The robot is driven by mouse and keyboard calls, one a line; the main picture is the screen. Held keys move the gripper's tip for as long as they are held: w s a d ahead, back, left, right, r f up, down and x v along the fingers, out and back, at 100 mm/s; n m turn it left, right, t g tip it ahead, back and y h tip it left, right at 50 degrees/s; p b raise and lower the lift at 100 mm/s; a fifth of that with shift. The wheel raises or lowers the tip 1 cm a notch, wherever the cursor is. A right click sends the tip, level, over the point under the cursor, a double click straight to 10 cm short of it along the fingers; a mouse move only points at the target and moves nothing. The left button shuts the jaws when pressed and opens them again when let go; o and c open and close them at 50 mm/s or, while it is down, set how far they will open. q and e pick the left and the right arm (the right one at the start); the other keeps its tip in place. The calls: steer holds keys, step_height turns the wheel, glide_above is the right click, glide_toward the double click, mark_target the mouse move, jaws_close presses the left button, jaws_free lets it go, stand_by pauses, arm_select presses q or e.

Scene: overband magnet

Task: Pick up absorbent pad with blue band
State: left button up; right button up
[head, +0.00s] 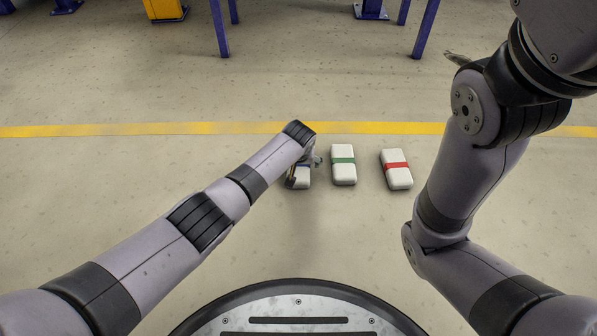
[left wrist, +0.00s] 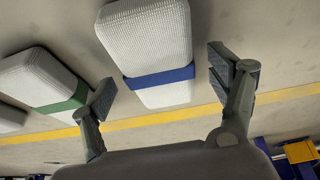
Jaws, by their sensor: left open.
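The absorbent pad with the blue band (left wrist: 150,48) is white and lies on the floor. In the left wrist view it sits between the spread fingers of my left gripper (left wrist: 165,88), with a gap at each side. In the head view my left gripper (head: 303,172) is over this pad (head: 302,184) and hides most of it. The left gripper is open and holds nothing. My right arm comes in from the right in the head view; a small part near its top end shows, but its fingers cannot be made out.
A white pad with a green band (head: 343,173) lies just right of the blue-banded one; a white pad with a red band (head: 397,178) lies farther right. A yellow floor line (head: 130,130) runs behind them. Purple posts (head: 219,28) stand at the back. Floor in front is clear.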

arm_select(q)
steer(key=shift+r, duration=0.1)
steer(key=c, duration=1.2)
